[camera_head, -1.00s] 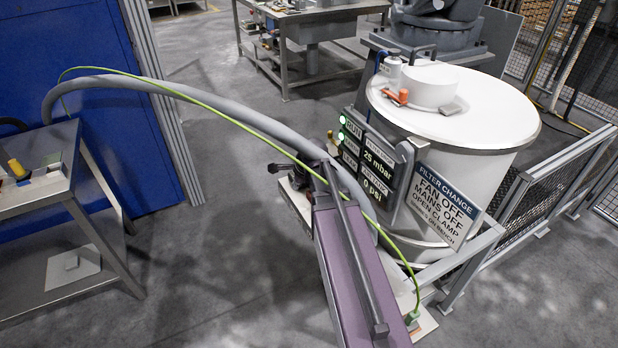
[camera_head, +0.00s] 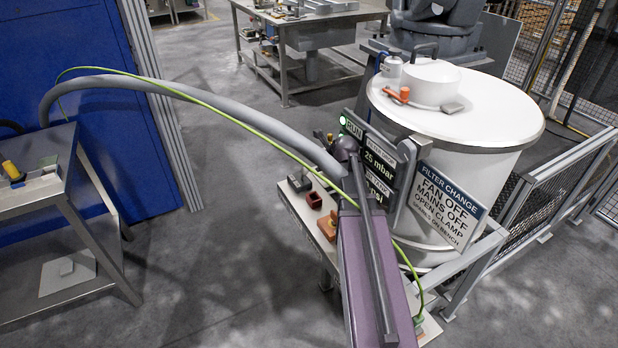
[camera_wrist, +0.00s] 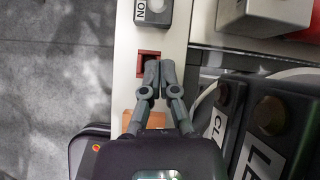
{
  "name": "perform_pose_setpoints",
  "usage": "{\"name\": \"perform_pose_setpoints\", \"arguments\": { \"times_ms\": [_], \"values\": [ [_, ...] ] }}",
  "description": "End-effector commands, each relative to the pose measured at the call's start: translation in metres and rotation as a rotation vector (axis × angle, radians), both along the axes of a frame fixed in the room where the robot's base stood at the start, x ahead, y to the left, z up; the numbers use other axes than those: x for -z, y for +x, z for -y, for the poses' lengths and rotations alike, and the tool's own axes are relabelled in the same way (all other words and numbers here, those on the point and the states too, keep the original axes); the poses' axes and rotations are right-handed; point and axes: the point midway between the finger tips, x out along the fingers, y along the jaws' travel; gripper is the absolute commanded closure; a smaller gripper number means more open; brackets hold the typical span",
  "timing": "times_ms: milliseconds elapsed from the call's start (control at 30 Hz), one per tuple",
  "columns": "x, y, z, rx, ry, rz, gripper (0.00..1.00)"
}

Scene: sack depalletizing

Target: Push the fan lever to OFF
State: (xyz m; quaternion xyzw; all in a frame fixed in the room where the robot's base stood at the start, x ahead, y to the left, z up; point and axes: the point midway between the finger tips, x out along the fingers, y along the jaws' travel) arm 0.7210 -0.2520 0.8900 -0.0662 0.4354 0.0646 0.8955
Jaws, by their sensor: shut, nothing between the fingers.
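In the wrist view my gripper (camera_wrist: 159,72) is shut and empty, its fingertips over the pale shelf beside a red-rimmed dark socket (camera_wrist: 147,54). A grey block with an ON label (camera_wrist: 153,12) lies beyond the fingertips, apart from them. I cannot tell for certain which part is the fan lever. An orange piece (camera_wrist: 128,121) lies partly under the fingers. In the head view the shelf (camera_head: 307,219) carries a dark block (camera_head: 299,183), a red-brown box (camera_head: 314,200) and an orange piece (camera_head: 327,226). My arm hides the gripper there.
A display panel (camera_head: 378,160) with a lit green RUN light (camera_head: 343,121) stands behind my arm. A filter-change sign (camera_head: 444,205) and a white drum (camera_head: 470,165) are to the right. A grey hose (camera_head: 215,110) and green cable arch leftward to a blue cabinet. Floor left of the shelf is clear.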

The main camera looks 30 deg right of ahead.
Motion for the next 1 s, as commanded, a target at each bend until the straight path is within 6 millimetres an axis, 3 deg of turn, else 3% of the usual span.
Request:
{"name": "perform_pose_setpoints", "arguments": {
  "times_ms": [467,1000],
  "values": [
    [0.010,0.007,-0.002,-0.004,-0.002,-0.001,1.00],
    [0.051,0.038,-0.004,-0.004,-0.002,0.000,1.00]
  ]
}}
